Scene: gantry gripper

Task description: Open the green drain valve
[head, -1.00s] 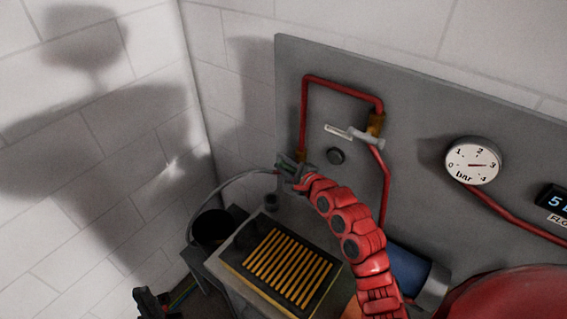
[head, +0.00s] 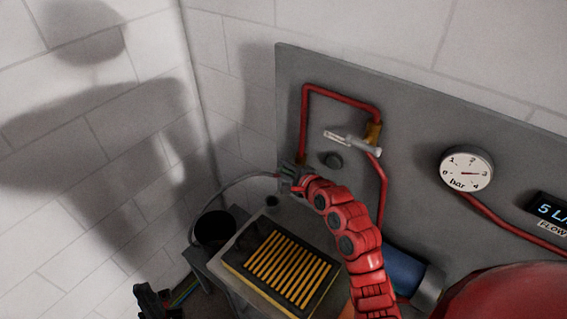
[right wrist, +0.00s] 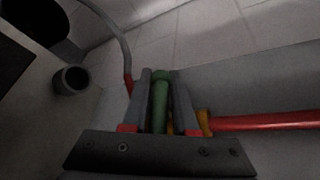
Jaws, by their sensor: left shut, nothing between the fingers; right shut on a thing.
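The green drain valve's handle (right wrist: 160,100) shows in the right wrist view between the two grey fingers of my right gripper (right wrist: 160,98), which is shut on it. In the head view my right gripper (head: 288,178) is at the lower left of the grey panel, at the bottom of the red pipe loop. The fingers and wrist hide most of the valve there. My left gripper (head: 155,300) is shut and empty at the bottom left of the head view, low and away from the panel.
A pale lever valve (head: 352,141) sits on the red pipe above my right gripper. A round gauge (head: 466,168) and a digital display (head: 552,212) are further right. Below stand a table with a yellow-slatted tray (head: 290,270) and a dark bucket (head: 214,228).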

